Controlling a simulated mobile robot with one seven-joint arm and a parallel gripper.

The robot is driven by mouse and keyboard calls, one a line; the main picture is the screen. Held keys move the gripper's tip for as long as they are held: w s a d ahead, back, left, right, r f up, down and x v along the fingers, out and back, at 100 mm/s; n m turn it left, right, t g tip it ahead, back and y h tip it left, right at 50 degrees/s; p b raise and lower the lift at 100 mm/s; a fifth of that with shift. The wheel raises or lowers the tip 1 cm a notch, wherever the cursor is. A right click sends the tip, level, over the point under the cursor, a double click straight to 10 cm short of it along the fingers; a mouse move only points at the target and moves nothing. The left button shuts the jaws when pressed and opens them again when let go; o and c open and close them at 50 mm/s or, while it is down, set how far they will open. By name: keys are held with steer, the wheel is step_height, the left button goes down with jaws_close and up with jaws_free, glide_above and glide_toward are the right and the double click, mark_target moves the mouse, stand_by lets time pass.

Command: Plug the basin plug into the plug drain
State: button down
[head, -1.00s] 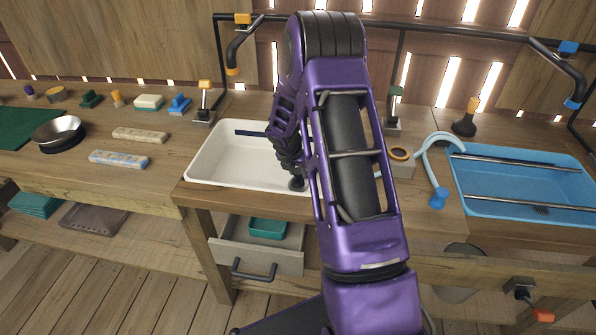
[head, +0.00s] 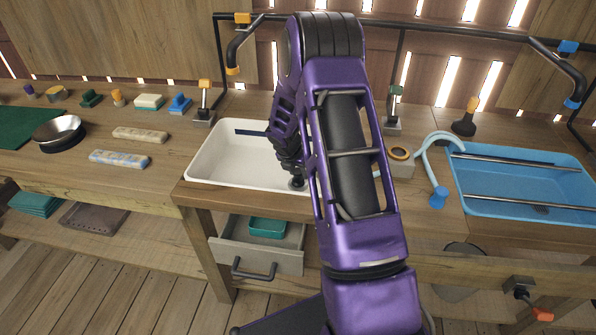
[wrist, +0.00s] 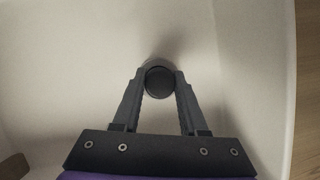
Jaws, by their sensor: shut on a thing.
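The white basin (head: 225,150) is set into the wooden counter, left of my purple arm. My gripper (wrist: 160,76) is down inside it, shut on the basin plug (wrist: 160,84), a dark round knob seen from above between the two fingertips. In the head view a dark round piece at the gripper's end (head: 297,183) shows near the basin's front right, partly behind my arm. The white basin's drain is hidden, so I cannot tell whether the plug sits in it or above it.
A blue basin (head: 500,209) with metal rods across it is at the right. A pale blue hose (head: 425,160) lies right of my arm. An open drawer (head: 257,250) is below.

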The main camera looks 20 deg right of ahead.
steer(key=shift+f+b, duration=0.3)
steer(key=shift+f, duration=0.25)
steer(key=shift+c, duration=1.8)
jaws_free()
steer(key=p+v, duration=0.3)
steer(key=v, duration=1.4)
steer(key=shift+a+r+p, duration=0.2)
steer(key=shift+p, duration=0.2)
